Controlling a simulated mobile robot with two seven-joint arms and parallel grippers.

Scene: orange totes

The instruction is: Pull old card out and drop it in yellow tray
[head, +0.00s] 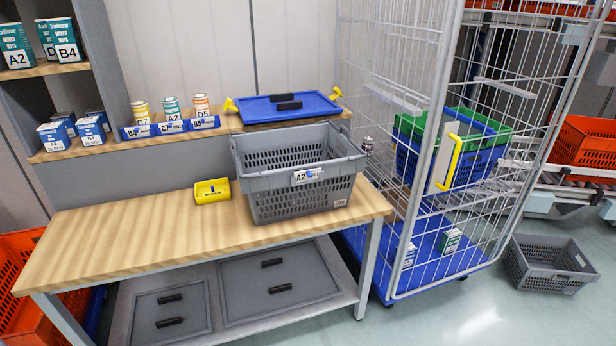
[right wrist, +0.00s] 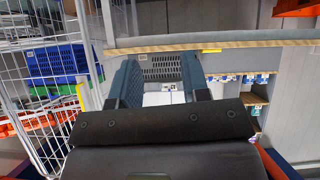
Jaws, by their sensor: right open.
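A grey crate (head: 283,205) stands on the wooden workbench. A white card marked A2 (head: 302,177) sits on its front face, with a small blue part beside the lettering. The yellow tray (head: 210,197) lies on the bench just left of the crate. The right wrist view looks upside down. In it my right gripper (right wrist: 160,72) is open, with nothing between its fingers, and the grey crate (right wrist: 162,65) shows beyond them. A yellow piece, likely the tray (right wrist: 211,50), shows at the bench edge. My left gripper is not in view.
The bench (head: 120,234) is clear left of the yellow tray. A wire cage trolley (head: 425,262) stands close on the right. Another grey crate (head: 548,266) is on the floor.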

